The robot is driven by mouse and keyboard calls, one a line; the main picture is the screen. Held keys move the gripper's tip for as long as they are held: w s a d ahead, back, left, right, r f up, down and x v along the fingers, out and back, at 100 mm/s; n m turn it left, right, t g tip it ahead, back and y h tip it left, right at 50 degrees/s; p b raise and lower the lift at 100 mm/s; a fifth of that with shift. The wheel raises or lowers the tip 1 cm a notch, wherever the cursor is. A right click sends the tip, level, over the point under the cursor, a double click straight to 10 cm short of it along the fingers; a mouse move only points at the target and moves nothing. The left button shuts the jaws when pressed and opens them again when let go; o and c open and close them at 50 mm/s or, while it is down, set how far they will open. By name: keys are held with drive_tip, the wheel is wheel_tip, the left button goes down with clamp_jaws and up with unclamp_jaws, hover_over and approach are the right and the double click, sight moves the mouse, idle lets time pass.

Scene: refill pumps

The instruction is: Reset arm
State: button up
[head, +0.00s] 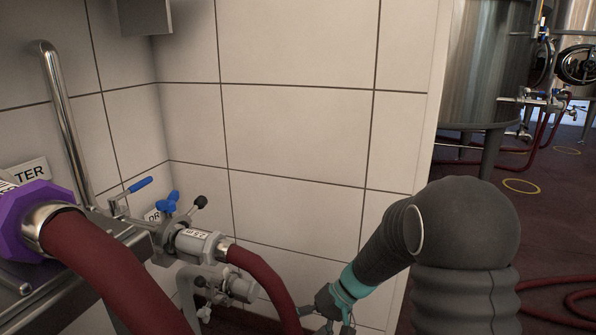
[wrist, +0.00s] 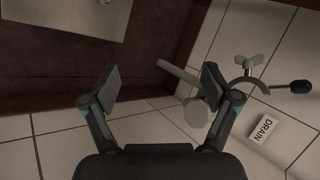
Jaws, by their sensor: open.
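My arm (head: 450,235) comes in from the lower right in the head view, bent at a dark rounded joint. My gripper (head: 335,318) points down at the bottom edge, to the right of the dark red hose, and is partly cut off. In the wrist view my gripper (wrist: 160,82) is open, with its two dark fingers spread wide and nothing between them. A grey pipe fitting (wrist: 196,110) shows just behind the right finger, and I cannot tell how close it is.
A purple coupling (head: 38,215) with a thick red hose (head: 115,265) is at the left. A valve (head: 195,243) with a thinner red hose (head: 262,270) is in the middle. A DRAIN label (wrist: 264,128) is at the right. A tiled wall (head: 290,130) stands behind; tanks (head: 487,65) are beyond.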

drive_tip(key=s+d+r+t+h+p, duration=0.2)
drive_tip(key=s+d+r+p, duration=0.1)
drive_tip(key=s+r, duration=0.4)
drive_tip(key=s+d+r+m+t+h+p, duration=0.1)
drive_tip(key=s+d+r+t+h+p, duration=0.2)
drive_tip(key=r, duration=0.9)
drive_tip(key=s+d+r+m+t+h+p, duration=0.1)
drive_tip(key=s+d+r+t+h+p, duration=0.1)
drive_tip(key=s+d+r, duration=0.6)
drive_tip(key=s+r+h+p, duration=0.1)
drive_tip(key=s, duration=0.2)
drive_tip(key=shift+d+r, duration=0.15)
drive_tip(key=shift+r, duration=0.1)
